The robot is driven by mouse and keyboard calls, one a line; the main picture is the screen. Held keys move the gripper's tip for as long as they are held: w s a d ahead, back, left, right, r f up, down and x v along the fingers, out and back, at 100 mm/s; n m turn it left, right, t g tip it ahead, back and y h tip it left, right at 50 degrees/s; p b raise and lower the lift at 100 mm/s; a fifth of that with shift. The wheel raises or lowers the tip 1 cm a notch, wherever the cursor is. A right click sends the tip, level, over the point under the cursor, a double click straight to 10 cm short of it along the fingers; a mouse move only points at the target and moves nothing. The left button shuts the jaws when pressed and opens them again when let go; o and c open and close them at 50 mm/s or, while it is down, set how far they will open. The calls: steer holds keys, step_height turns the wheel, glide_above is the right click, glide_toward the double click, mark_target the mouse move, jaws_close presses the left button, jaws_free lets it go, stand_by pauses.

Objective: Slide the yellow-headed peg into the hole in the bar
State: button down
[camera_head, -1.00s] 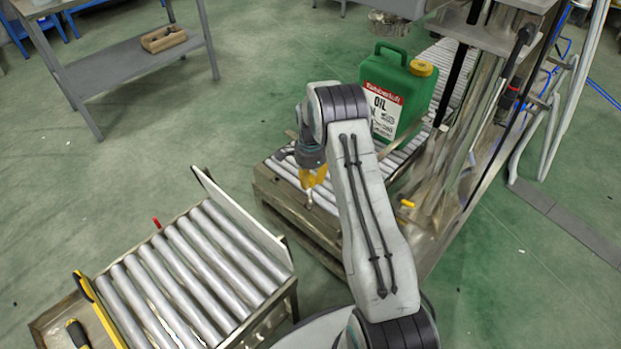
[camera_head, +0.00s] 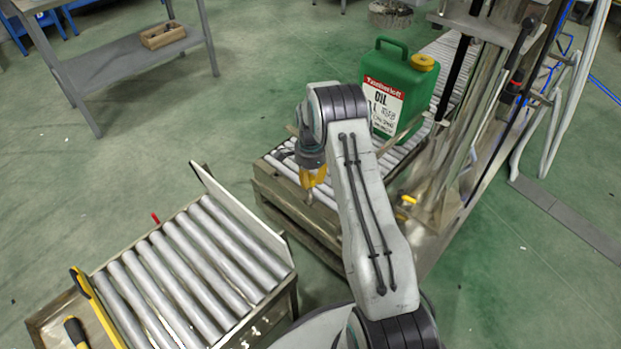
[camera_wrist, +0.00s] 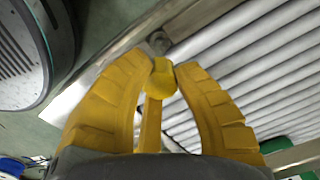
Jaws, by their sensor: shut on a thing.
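My gripper (camera_head: 313,179) hangs over the near end of the far roller conveyor in the head view, its yellow fingers pointing down. In the wrist view my gripper (camera_wrist: 160,72) is closed on the yellow-headed peg (camera_wrist: 161,83), whose rounded yellow head shows between the fingertips. The peg's shaft is mostly hidden. A small grey round fitting (camera_wrist: 160,42) shows on the metal frame just beyond the fingertips. I cannot tell whether it is the hole. Another small yellow piece (camera_head: 407,200) shows right of my arm. I cannot make out the bar for certain.
The far roller conveyor (camera_head: 284,168) carries a green oil can (camera_head: 408,82). A near roller conveyor (camera_head: 185,260) with a yellow-edged level (camera_head: 97,305) stands at lower left. A metal column (camera_head: 470,130) stands at right. Open floor lies left of the conveyors.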

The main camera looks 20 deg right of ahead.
steer(key=shift+f, duration=0.3)
steer(key=c, duration=0.9)
jaws_free()
steer(key=shift+c, duration=0.2)
step_height(320, 180, up, 10)
steer(key=shift+f, duration=0.1)
steer(key=shift+r, duration=1.1)
